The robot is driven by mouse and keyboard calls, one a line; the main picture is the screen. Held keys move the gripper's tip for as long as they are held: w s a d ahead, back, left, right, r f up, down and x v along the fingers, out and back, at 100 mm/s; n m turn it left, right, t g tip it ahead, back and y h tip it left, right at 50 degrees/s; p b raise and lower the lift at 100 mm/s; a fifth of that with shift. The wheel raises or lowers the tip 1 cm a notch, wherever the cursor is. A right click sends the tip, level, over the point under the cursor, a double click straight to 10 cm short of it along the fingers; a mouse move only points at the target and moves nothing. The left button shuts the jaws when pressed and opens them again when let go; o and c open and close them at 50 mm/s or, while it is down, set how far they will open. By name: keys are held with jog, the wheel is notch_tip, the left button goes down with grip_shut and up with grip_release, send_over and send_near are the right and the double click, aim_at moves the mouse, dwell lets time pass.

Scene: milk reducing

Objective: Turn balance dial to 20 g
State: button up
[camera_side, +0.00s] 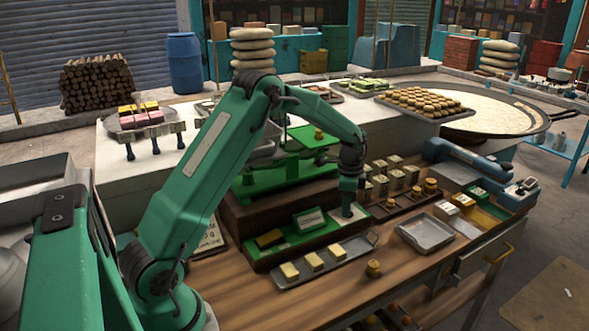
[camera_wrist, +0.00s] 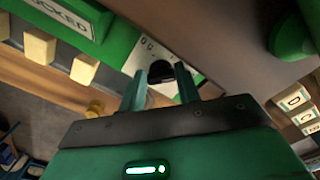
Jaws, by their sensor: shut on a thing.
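The green balance (camera_side: 262,190) stands on a dark brown base at the middle of the worktable. Its dial is a dark knob (camera_wrist: 162,69) on a white marked plate (camera_wrist: 147,50), seen between my fingers in the wrist view. My gripper (camera_side: 347,210) points straight down over the white plate at the right end of the green front ledge. In the wrist view my gripper (camera_wrist: 163,78) is shut on the dial. The plate's marks are mostly hidden by the fingers, so the setting cannot be read.
A tray (camera_side: 318,262) with pale blocks lies in front. An empty metal tray (camera_side: 427,233) and a small brass weight (camera_side: 373,268) are to the right. Several stacked pale blocks (camera_side: 396,180) stand behind my gripper.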

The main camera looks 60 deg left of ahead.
jog(key=m, duration=0.3)
jog(key=shift+w+m, duration=0.1)
jog(key=shift+m, duration=0.2)
dwell(0.3)
jog(key=o, duration=1)
